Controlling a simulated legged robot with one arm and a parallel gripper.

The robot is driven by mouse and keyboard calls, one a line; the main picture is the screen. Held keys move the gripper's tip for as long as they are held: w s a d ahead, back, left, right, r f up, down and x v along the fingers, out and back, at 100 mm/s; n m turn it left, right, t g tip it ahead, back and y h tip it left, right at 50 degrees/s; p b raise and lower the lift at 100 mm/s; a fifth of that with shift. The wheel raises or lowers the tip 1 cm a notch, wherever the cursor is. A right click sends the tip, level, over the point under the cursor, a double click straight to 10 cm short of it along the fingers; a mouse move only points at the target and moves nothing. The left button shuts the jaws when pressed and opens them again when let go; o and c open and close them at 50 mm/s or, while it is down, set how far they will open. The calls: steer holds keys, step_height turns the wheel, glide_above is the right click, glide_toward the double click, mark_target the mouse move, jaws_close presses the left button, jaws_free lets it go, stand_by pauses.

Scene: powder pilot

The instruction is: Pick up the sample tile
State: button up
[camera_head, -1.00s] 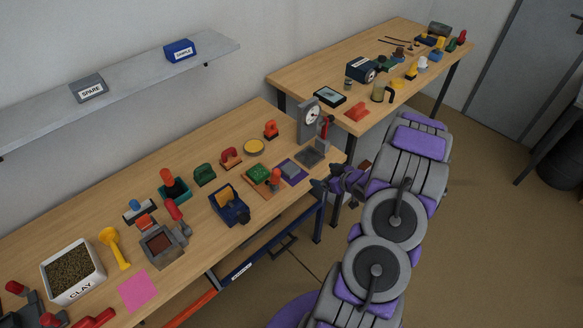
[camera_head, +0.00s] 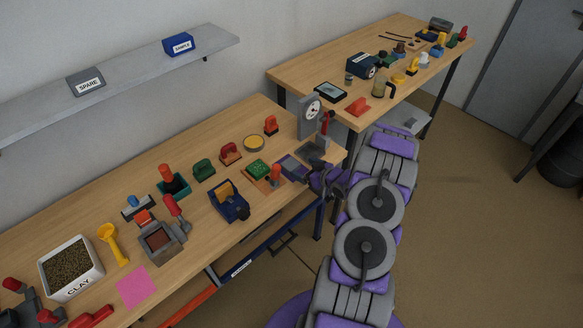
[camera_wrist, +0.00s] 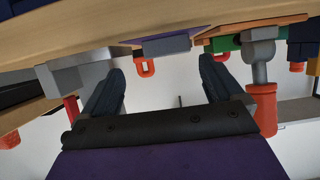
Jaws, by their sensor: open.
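A small grey tile (camera_head: 290,164), which I take as the sample tile, lies on a purple mat (camera_head: 302,174) near the bench's front right edge. In the head view my gripper (camera_head: 313,184) is just right of it and hides part of the mat. In the wrist view, where the bench appears upside down at the top, the grey tile (camera_wrist: 165,47) shows just beyond and between the fingertips. My gripper (camera_wrist: 162,70) is open and empty, its fingers apart on either side of the tile. I see no contact with the tile.
A red-handled stamp (camera_head: 275,174) and a green block (camera_head: 258,169) on an orange tray stand left of the tile. A grey dial gauge stand (camera_head: 311,118) rises behind on the right. A blue tool (camera_head: 229,203) sits further left. A second bench (camera_head: 300,72) stands behind.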

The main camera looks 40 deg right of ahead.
mark_target(292, 165)
steer(key=shift+w+a+f, duration=0.25)
steer(key=shift+w+a, duration=0.3)
steer(key=shift+w, duration=0.25)
steer(key=b+x, duration=0.1)
steer(key=x, duration=0.2)
steer(key=shift+w, duration=0.25)
steer(key=shift+w+f+b, duration=0.2)
steer(key=shift+w+b, duration=0.15)
steer(key=shift+w, duration=0.05)
steer(key=shift+a, duration=0.1)
steer(key=shift+c, duration=1.3)
steer(key=c, duration=0.8)
steer(key=shift+c, duration=0.2)
steer(key=shift+r, duration=0.1)
